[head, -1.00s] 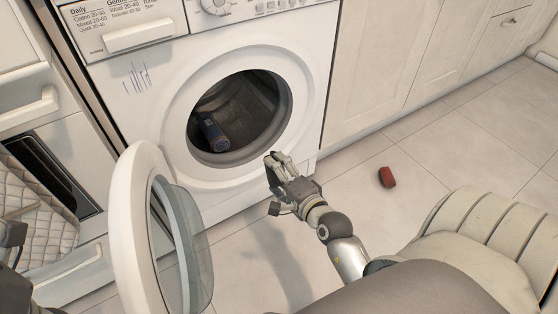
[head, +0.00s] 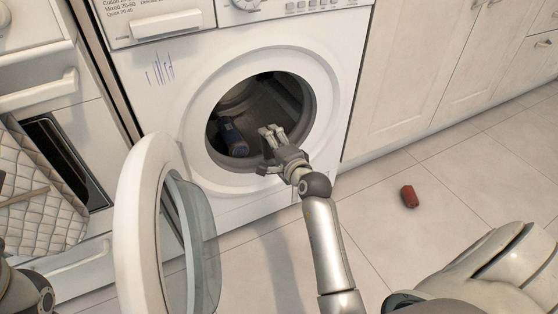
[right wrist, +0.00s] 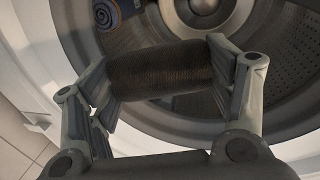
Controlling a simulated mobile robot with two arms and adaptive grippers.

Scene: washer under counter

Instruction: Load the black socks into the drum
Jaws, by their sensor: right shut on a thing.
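The black socks (right wrist: 160,68), a dark ribbed roll, are held between the two fingers of my right gripper (head: 268,138). In the head view the gripper is at the lower right of the drum opening, and its hand hides the socks. The washer's drum (head: 270,100) is open in front. In the right wrist view its perforated inner wall (right wrist: 285,55) lies beyond the socks. A blue rolled item (head: 233,138) lies inside the drum at the left and also shows in the right wrist view (right wrist: 118,10). My left gripper is not in view.
The round washer door (head: 133,225) stands open at the left of the opening. A red rolled item (head: 409,196) lies on the floor at the right. A quilted cloth (head: 38,225) is at the left. White cabinets (head: 425,65) stand right of the washer.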

